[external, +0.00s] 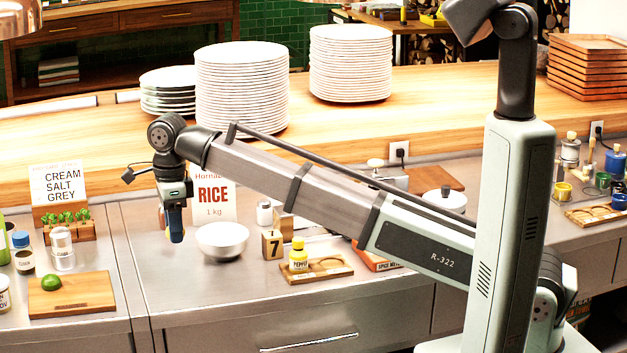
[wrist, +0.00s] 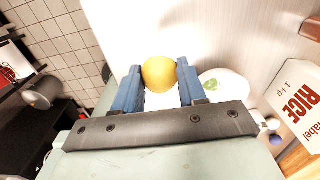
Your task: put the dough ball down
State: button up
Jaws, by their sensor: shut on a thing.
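The dough ball (wrist: 159,73) is round and yellow. In the wrist view it sits between the two blue fingers of my gripper (wrist: 160,80), which is shut on it. In the external view my gripper (external: 175,236) points down above the steel counter, just left of the white bowl (external: 222,240). There only a sliver of yellow shows by the fingers; most of the ball is hidden. A white round thing with a green mark (wrist: 222,86) shows beside the right finger in the wrist view.
A RICE packet (external: 212,193) stands behind the bowl. A "7" block (external: 272,244), a yellow PEPPER bottle (external: 298,256) and a wooden tray (external: 328,272) are to the right. A board (external: 85,303) with a lime lies left. The counter front between board and bowl is clear.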

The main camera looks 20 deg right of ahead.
aim_at(221, 227)
jog(key=shift+w, duration=0.1)
jog(key=shift+w+d, duration=0.25)
jog(key=shift+w, duration=0.05)
jog(key=w+d+r+n, duration=0.2)
jog(key=w+d+r, duration=0.1)
jog(key=w+d, duration=0.6)
jog(key=shift+d+r, duration=0.4)
jog(key=shift+d, duration=0.85)
jog(key=shift+f, duration=5.35)
